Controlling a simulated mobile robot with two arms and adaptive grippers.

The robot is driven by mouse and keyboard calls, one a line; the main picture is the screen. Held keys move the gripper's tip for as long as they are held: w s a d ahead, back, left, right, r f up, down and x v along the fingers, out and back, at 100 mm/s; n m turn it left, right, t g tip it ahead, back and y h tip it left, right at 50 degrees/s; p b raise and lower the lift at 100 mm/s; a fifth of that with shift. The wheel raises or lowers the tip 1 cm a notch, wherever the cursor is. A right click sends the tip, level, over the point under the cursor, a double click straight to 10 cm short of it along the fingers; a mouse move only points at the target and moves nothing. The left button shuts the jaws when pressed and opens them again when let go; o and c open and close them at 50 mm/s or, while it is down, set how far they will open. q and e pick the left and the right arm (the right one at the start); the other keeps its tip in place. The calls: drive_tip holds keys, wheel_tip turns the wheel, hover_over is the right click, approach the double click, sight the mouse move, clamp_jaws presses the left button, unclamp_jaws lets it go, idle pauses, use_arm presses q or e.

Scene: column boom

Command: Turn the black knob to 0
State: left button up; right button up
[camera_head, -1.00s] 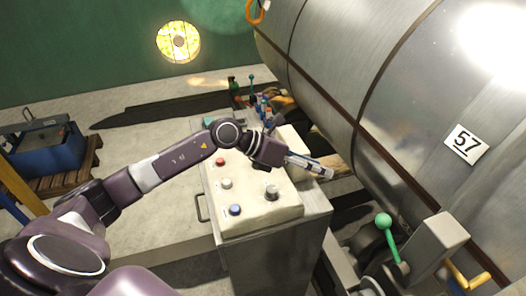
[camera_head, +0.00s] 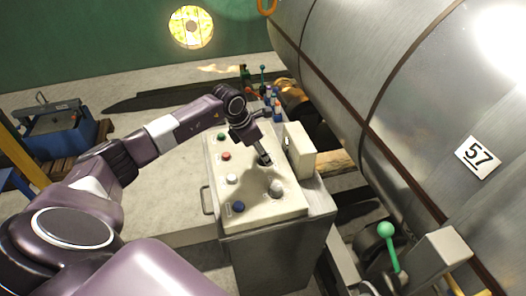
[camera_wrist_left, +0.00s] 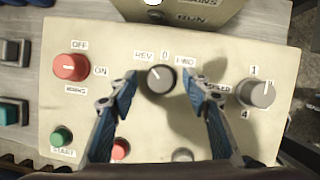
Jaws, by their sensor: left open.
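The black knob (camera_wrist_left: 161,79) is on the cream control panel (camera_wrist_left: 215,60) under REV, 0 and FWD labels. Its pale mark seems to lean up-left, towards REV, but it is small and hard to read. My left gripper (camera_head: 265,158) points down at the panel in the head view and hides the black knob there. In the left wrist view its two open fingers stand on either side of the knob, with a gap on each side. My right gripper is not in view.
A red OFF/ON knob (camera_wrist_left: 71,67) and a grey speed knob (camera_wrist_left: 257,93) flank the black knob. Push buttons, including a blue one (camera_head: 238,207), line the panel's left side. An upright box (camera_head: 299,151) stands at the panel's right edge, near a large metal cylinder (camera_head: 400,110).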

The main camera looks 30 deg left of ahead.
use_arm(q)
drive_tip(key=shift+d+f, duration=0.1)
drive_tip(key=shift+f, duration=0.15)
